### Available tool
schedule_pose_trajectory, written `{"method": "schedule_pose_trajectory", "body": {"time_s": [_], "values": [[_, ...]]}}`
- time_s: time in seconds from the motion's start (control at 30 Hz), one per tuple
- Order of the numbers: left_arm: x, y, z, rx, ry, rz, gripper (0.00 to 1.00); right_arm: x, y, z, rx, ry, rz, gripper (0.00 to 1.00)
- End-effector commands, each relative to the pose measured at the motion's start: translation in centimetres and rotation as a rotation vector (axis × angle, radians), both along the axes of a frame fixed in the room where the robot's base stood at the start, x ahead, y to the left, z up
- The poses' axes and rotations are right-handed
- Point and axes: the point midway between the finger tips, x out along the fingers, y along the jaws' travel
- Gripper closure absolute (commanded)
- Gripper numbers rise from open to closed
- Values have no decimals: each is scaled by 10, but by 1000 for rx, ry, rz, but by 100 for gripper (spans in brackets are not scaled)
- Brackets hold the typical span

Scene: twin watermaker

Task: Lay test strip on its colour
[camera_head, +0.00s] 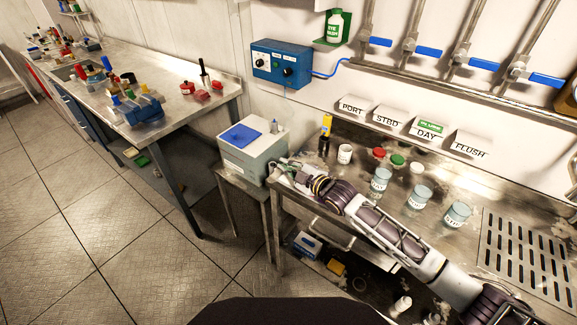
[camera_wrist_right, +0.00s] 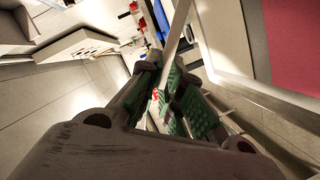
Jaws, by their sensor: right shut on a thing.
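My right gripper (camera_head: 283,171) reaches left across the steel bench and is beside the pale box (camera_head: 254,150). In the right wrist view its green-padded fingers (camera_wrist_right: 168,88) are shut on a thin white test strip (camera_wrist_right: 180,32), which sticks out past the fingertips. The strip is too small to make out in the head view. A pink-red panel with a white border (camera_wrist_right: 297,45) fills the right of the wrist view; I cannot tell whether it is a colour chart. My left gripper is not in view.
Clear jars (camera_head: 380,180) stand on the steel bench (camera_head: 340,184), beside red and green caps (camera_head: 397,159) and a white cup (camera_head: 345,154). A yellow-and-black meter (camera_head: 326,130) stands near the wall. A cluttered table (camera_head: 185,105) is at the left, with open floor before it.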

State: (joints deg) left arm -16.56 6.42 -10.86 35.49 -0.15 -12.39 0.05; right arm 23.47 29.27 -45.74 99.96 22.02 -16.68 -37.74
Motion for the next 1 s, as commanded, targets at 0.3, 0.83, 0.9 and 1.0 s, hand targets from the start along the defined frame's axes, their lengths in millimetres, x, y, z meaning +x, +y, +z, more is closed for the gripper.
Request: {"method": "schedule_pose_trajectory", "body": {"time_s": [0.3,0.83,0.9,1.0], "values": [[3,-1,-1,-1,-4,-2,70,0,0,-2,0,0,0,99],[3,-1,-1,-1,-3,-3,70,0,0,-2,0,0,0,67],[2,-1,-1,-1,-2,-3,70,0,0,-2,0,0,0,67],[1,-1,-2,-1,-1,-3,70,0,0,-2,0,0,0,67]]}}
